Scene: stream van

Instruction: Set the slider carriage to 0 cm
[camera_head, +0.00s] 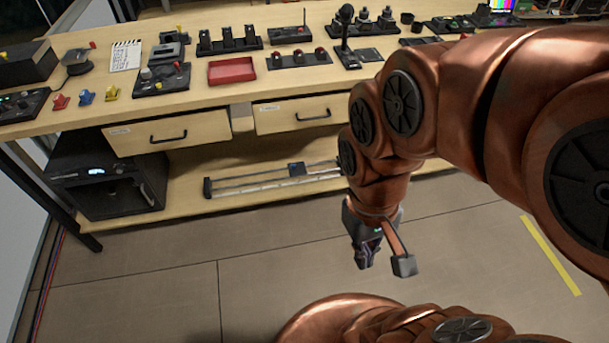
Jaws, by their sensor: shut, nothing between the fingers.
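The slider is a long low rail (250,184) with a pale scale strip along its front, lying on the lower wooden shelf under the drawers. Its carriage (297,169) is a small dark block on the rail, right of the middle of the part I see. The rail's left end block (207,187) is in view; its right end is hidden behind my arm. The scale numbers are too small to read. My gripper (367,262) points down over the floor in front of the shelf, right of the carriage and apart from it. It is shut and empty.
A black cabinet (105,180) stands left of the slider. Two drawers (168,135) with black handles hang above the shelf. The bench top holds a red tray (232,71) and several devices. The floor (150,290) in front is clear.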

